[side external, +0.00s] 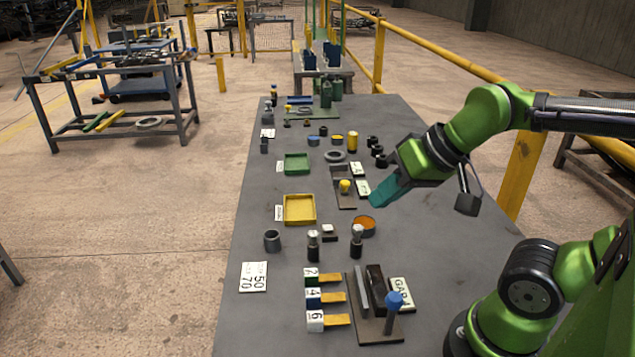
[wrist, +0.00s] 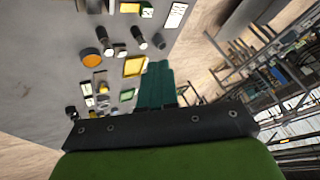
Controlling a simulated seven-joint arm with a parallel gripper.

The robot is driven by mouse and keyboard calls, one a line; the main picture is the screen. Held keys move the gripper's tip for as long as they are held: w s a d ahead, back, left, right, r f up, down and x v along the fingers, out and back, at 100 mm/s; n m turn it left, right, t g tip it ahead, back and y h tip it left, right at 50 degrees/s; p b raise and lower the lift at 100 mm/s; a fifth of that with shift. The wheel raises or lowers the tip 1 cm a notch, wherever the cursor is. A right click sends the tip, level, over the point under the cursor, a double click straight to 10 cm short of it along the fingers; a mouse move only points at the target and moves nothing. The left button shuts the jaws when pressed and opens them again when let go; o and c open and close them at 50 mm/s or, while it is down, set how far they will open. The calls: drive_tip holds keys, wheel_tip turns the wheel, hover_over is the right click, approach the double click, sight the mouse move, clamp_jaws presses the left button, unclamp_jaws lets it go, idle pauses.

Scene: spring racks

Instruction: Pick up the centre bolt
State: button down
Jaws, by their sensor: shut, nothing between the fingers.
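The fingers also show in the wrist view (wrist: 158,68), close together. I cannot tell surely which piece is the centre bolt. Two upright dark pieces with pale tops stand on the bench, a left one (side external: 313,246) and a right one (side external: 356,242). A yellow-topped piece (side external: 345,186) stands on a brown plate (side external: 342,172). My gripper touches none of these.
The grey bench (side external: 285,340) holds a yellow tray (side external: 314,222), a green tray (side external: 306,170), a grey cup (side external: 272,241) and a blue-knobbed fixture (side external: 394,306). Numbered blocks (side external: 314,320) stand at the front. Dark rings and cylinders stand farther back.

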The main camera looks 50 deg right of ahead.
idle(0.4)
drive_tip(key=c, duration=0.8)
unclamp_jaws()
drive_tip(key=shift+c, duration=0.2)
drive_tip(key=shift+d, duration=0.1)
